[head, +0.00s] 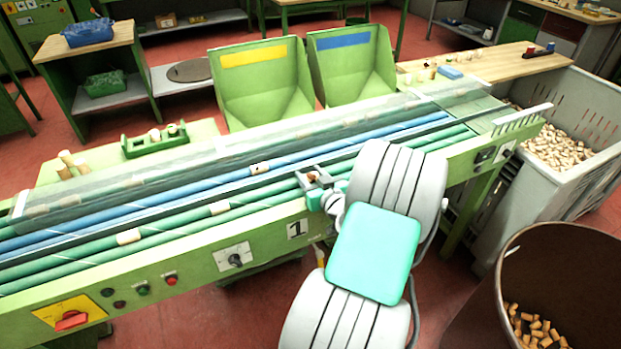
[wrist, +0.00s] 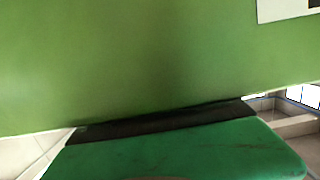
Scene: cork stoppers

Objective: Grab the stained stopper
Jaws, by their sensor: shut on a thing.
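My gripper (head: 314,178) is over the near side of the sorting line, at the green belts. It is shut on a small reddish-brown stopper (head: 312,176), of which only a bit shows between the fingers. A pale stopper with dark marks (head: 258,168) lies on the blue belt (head: 215,180), left of my gripper and apart from it. Plain pale stoppers lie on the green belts, one in the middle (head: 219,208) and one nearer the front (head: 129,237). The wrist view shows mostly green surfaces and no clear stopper.
A clear cover (head: 120,188) runs along the line's far side. Two green chutes stand behind, one with a yellow label (head: 253,56), one with a blue label (head: 343,40). A grey crate (head: 590,185) of corks and a brown barrel (head: 520,262) stand at the right.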

